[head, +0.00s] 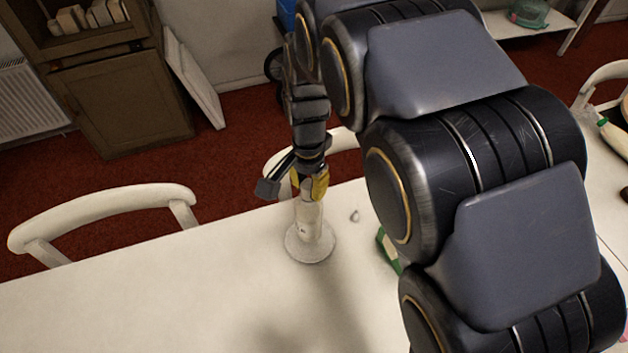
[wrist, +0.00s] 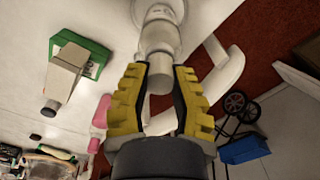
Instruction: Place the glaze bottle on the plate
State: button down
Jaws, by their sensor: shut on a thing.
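The glaze bottle, a pale cylinder (head: 308,217), is upright between the yellow fingers of my gripper (head: 309,188). The plate, a round pale disc (head: 296,252), lies on the white table directly under the bottle. The bottle's lower end overlaps the plate's middle; I cannot tell whether it rests on it or hangs just above. In the wrist view the bottle (wrist: 160,72) sits between the fingertips of my gripper (wrist: 160,82), with the plate (wrist: 178,8) beyond it at the top edge. My gripper is shut on the bottle's upper part, which the fingers partly hide in the head view.
A green item (head: 388,250) stands right of the plate, partly hidden by my arm; the wrist view shows a pale, dark-tipped object by it (wrist: 66,75). A small pale piece (head: 354,216) lies nearby. White chairs (head: 110,200) line the far edge. The table's left is clear.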

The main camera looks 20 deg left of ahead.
aim_at(309, 213)
jog(key=shift+f, duration=1.4)
jog(key=c, duration=1)
grip_release()
jog(key=shift+s, duration=0.1)
